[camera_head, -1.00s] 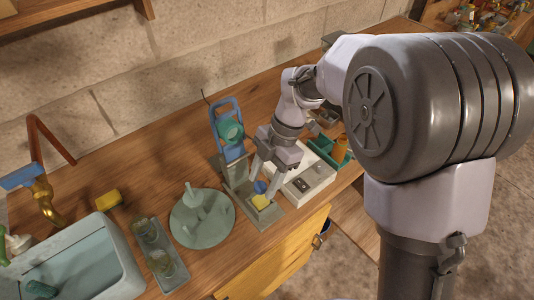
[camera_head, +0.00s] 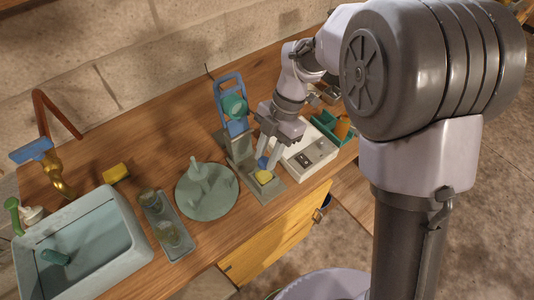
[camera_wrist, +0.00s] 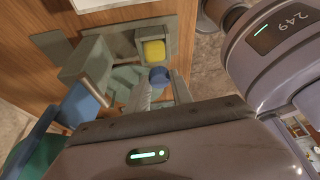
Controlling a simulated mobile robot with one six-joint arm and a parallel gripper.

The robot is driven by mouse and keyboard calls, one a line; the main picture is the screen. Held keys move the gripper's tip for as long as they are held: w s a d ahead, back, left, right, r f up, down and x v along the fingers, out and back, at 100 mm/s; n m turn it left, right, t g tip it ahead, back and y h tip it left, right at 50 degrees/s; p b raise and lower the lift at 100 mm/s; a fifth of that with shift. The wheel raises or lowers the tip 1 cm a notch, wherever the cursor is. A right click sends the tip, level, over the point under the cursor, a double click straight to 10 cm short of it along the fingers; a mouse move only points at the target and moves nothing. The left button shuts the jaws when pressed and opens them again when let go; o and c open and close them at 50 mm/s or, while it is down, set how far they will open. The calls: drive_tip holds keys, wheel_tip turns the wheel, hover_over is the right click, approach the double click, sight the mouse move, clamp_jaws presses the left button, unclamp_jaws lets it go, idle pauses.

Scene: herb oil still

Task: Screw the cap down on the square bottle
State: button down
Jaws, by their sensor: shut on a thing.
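My gripper (camera_head: 268,157) reaches down over a grey-green stand (camera_head: 274,190) near the front edge of the bench. Its fingers are shut on a small round blue cap (camera_head: 262,162). The cap also shows at the fingertips in the wrist view (camera_wrist: 160,77). A yellow piece (camera_head: 264,177) sits in the stand just in front of the cap; in the wrist view (camera_wrist: 154,50) it lies in a squarish grey-green holder. I cannot make out the square bottle for certain, nor whether the cap touches its neck.
A blue frame with a green round part (camera_head: 234,106) rises behind the stand. A round turntable (camera_head: 207,207) is to the left, then a tray with glass jars (camera_head: 190,248) and a sink (camera_head: 127,268). A white box (camera_head: 314,159) stands close on the right.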

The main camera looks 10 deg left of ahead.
drive_tip(key=shift+f+m+t+y+b, duration=0.1)
drive_tip(key=shift+m+t+y+b, duration=0.25)
drive_tip(key=shift+m+b, duration=0.85)
drive_tip(key=shift+f+m+t+y+b, duration=0.1)
drive_tip(key=shift+m+t+y+b, duration=0.25)
drive_tip(key=shift+m+b, duration=0.8)
drive_tip(key=shift+r+m+t+y+b, duration=0.15)
drive_tip(key=shift+m+t+b, duration=0.35)
drive_tip(key=shift+m+b, duration=0.75)
drive_tip(key=shift+m+t+y+b, duration=0.25)
drive_tip(key=shift+m+t+b, duration=0.45)
drive_tip(key=shift+m, duration=0.9)
drive_tip(key=m+t+b, duration=0.1)
drive_tip(key=m+b, duration=0.1)
drive_tip(key=m, duration=0.2)
drive_tip(key=shift+m+b, duration=0.4)
drive_tip(key=m, duration=0.1)
drive_tip(key=m+t, duration=0.1)
drive_tip(key=m, duration=0.1)
drive_tip(key=shift+s+r+t+h, duration=0.15)
drive_tip(key=shift+t+h, duration=0.15)
drive_tip(key=shift+h, duration=0.1)
drive_tip(key=shift+m, duration=0.6)
drive_tip(key=c, duration=1)
unclamp_jaws()
drive_tip(key=shift+w, duration=0.3)
drive_tip(key=shift+c, duration=0.2)
drive_tip(key=shift+s, duration=0.1)
